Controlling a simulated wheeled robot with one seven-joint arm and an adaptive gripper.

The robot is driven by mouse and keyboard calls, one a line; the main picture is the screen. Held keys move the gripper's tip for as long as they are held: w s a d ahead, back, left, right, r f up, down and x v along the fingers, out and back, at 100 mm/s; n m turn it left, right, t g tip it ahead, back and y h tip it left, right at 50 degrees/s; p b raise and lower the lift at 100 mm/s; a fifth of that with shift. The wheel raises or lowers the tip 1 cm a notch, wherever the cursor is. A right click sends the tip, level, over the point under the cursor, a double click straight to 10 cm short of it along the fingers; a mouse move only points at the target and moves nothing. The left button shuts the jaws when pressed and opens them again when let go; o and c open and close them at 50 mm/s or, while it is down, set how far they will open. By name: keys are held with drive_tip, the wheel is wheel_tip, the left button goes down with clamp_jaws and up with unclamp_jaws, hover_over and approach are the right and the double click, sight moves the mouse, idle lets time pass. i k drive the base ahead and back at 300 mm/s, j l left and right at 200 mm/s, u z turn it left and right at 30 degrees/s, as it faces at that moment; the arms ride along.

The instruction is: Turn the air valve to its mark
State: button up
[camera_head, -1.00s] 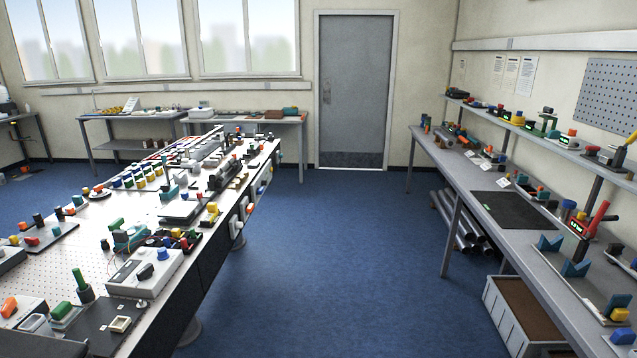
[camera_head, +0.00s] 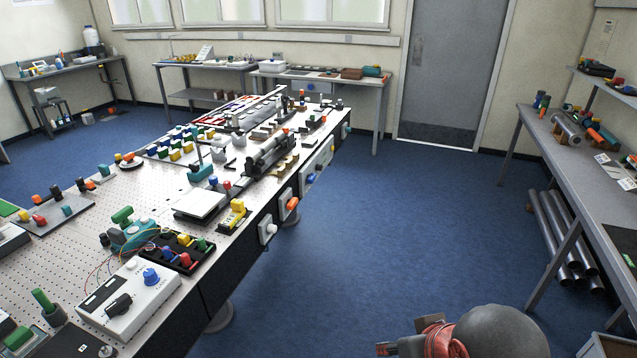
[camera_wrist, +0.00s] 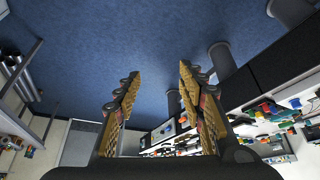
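I cannot tell which fitting is the air valve. Several knobs and handles stand on the perforated bench (camera_head: 85,215) at the left in the head view. Along its near side hang small white plates, one with an orange knob (camera_head: 292,204) and one with a pale knob (camera_head: 270,229). No mark is legible at this size. My gripper (camera_wrist: 158,77) is open and empty in the wrist view, its two fingers apart over blue floor. That view is tilted, with the bench side at its right. In the head view, part of my arm shows at the bottom edge, over floor right of the bench.
A white box with a black knob and a blue knob (camera_head: 151,276) sits on the bench's near part. Blue floor (camera_head: 370,230) is clear between the bench and the right-hand workbench (camera_head: 561,160). Grey pipes (camera_head: 556,235) lie under that workbench. A grey door (camera_head: 454,75) is at the back.

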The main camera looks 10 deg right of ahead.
sight(311, 178)
drive_tip(key=i+z, duration=0.15)
drive_tip(key=i, duration=1.05)
drive_tip(key=i+j+z, duration=0.15)
drive_tip(key=i, duration=1.1)
